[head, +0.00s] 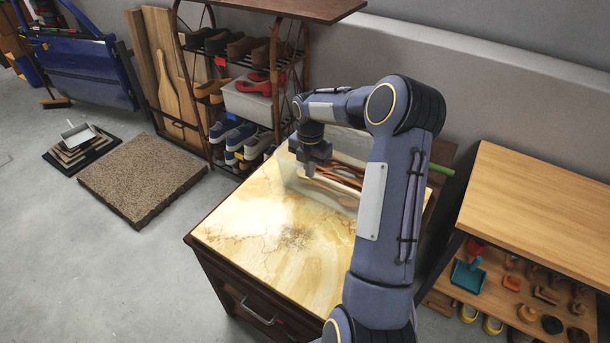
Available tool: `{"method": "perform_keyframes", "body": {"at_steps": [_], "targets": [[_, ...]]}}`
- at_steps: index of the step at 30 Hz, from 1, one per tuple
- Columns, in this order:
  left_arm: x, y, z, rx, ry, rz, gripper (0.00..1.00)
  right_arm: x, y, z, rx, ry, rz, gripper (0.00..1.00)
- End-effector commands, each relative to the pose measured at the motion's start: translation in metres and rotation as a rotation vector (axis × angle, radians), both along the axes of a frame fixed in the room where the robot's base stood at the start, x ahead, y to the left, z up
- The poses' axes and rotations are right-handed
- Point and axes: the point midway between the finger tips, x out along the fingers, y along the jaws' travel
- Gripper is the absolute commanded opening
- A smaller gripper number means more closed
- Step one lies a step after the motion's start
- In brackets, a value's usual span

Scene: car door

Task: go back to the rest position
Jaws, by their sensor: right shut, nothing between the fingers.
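My right arm rises from the bottom of the head view and bends over at the top. My right gripper (312,168) points down above the back of a cabinet with a yellow marbled top (262,233). It is shut and empty, in front of a pale clear-sided box (341,190) that holds several brown items. I cannot tell whether the gripper touches the box. My left gripper is not in view. A blue car door (88,70) stands at the far left against the wall.
A shoe rack (277,125) stands behind the cabinet. A wooden shelf unit (542,215) is at the right. The grey floor at the lower left is clear.

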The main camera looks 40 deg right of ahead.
Motion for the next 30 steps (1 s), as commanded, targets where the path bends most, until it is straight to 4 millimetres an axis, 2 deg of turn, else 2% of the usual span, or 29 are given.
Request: {"method": "perform_keyframes", "body": {"at_steps": [11, 14, 16, 21, 24, 27, 30], "targets": [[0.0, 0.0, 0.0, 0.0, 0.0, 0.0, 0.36, -0.001, 0.004, 0.011, 0.0, -0.008, -0.021, 0.0], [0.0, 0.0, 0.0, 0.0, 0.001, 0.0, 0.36, -0.007, 0.022, 0.035, 0.001, -0.037, -0.119, 0.0], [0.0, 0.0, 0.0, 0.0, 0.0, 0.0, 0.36, -0.018, 0.043, 0.062, 0.009, -0.073, -0.247, 0.0], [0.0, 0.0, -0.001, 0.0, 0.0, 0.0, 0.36, -0.068, 0.109, 0.122, 0.098, -0.166, -0.681, 0.0], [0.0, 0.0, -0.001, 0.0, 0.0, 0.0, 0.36, -0.106, 0.146, 0.143, 0.192, -0.2, -0.956, 0.0], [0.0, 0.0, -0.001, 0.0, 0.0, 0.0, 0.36, -0.147, 0.181, 0.153, 0.314, -0.205, -1.23, 0.0], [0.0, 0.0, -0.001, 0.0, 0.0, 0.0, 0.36, -0.184, 0.211, 0.152, 0.449, -0.171, -1.483, 0.0]]}}
